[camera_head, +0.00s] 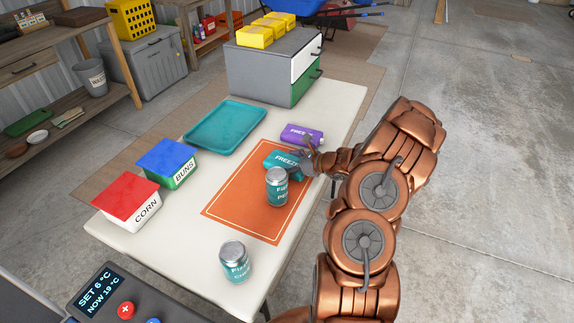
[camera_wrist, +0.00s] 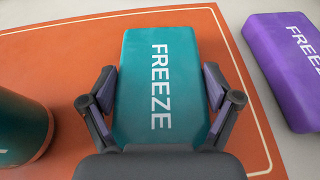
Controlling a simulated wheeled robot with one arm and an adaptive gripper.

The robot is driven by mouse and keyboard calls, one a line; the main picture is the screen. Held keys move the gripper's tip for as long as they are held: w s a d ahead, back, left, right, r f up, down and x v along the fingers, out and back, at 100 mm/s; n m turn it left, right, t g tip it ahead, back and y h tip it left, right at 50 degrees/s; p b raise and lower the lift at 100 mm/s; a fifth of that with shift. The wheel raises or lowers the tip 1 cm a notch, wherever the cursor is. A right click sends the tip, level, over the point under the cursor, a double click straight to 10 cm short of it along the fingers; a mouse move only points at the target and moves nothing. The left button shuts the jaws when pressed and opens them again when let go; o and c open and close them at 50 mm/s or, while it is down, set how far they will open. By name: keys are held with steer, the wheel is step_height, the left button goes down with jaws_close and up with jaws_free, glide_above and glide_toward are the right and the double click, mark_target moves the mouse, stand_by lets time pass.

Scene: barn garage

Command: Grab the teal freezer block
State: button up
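The teal freezer block (camera_head: 284,163) lies at the far edge of the orange mat, marked FREEZE. In the wrist view the teal block (camera_wrist: 160,85) lies lengthwise between my fingers. My gripper (camera_head: 308,160) is over the block's right end in the head view and hides part of it. In the wrist view my gripper (camera_wrist: 160,95) is open wide, one finger beside each long side of the block. The fingertips are very close to its sides; contact is not clear.
A purple freezer block (camera_head: 302,134) lies just behind, to the right in the wrist view (camera_wrist: 290,65). A can (camera_head: 277,188) stands close in front on the mat (camera_head: 240,195); another can (camera_head: 235,262) stands nearer. A teal tray (camera_head: 225,127) lies left on the table.

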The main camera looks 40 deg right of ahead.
steer(key=c, duration=0.8)
